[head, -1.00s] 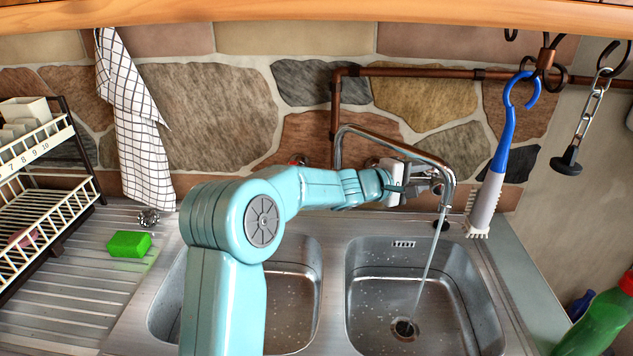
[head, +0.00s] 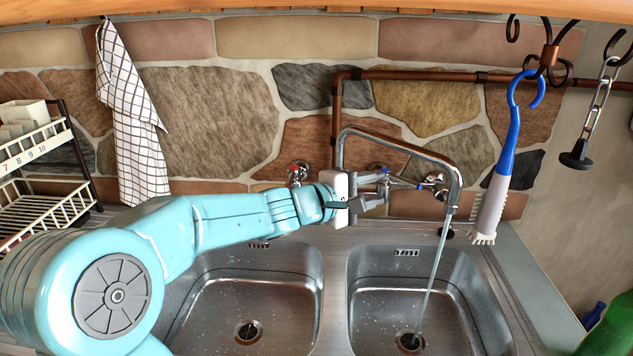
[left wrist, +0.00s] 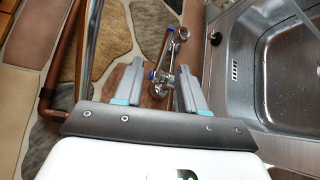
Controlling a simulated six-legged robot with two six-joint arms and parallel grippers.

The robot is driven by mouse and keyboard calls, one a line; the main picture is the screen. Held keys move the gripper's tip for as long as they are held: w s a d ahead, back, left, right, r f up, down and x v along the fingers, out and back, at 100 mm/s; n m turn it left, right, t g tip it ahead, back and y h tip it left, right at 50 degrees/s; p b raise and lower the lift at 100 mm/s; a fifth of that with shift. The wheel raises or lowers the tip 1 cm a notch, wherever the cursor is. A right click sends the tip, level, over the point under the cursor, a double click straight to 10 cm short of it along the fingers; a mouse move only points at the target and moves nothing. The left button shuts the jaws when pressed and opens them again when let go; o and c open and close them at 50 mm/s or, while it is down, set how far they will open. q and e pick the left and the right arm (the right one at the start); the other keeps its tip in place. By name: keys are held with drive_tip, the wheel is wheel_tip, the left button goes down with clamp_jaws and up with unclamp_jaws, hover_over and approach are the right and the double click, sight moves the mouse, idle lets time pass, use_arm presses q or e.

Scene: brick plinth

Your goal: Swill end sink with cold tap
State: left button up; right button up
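The cold tap (head: 437,183), a chrome fitting with blue marks, is on the stone wall behind the sinks; it also shows in the left wrist view (left wrist: 168,55). Water (head: 431,275) runs from the chrome swivel spout (head: 405,148) into the right-hand sink (head: 468,285), falling close to its drain (head: 409,341). My left gripper (head: 388,188) is just left of the tap. Its two fingers (left wrist: 158,88) are apart with nothing held between them; the tap appears beyond them. My right gripper is not in view.
The other sink (head: 215,300) lies to the left, partly behind my arm. A red-marked tap (head: 297,172) is left of the gripper. A blue-handled brush (head: 505,150) and a plug on a chain (head: 577,155) hang right. A copper pipe (head: 420,74) runs above.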

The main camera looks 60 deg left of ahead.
use_arm(q)
drive_tip(key=s+a+r+n+g+h+p, duration=0.1)
drive_tip(key=s+a+n+g+h+p, duration=0.1)
drive_tip(key=s+a+n+h+p, duration=0.4)
drive_tip(key=s+n, duration=0.1)
drive_tip(key=n, duration=0.3)
drive_tip(key=shift+s+a+r+n, duration=0.2)
drive_tip(key=shift+s+a+n, duration=0.1)
drive_tip(key=shift+s+a, duration=0.1)
drive_tip(key=shift+w, duration=0.15)
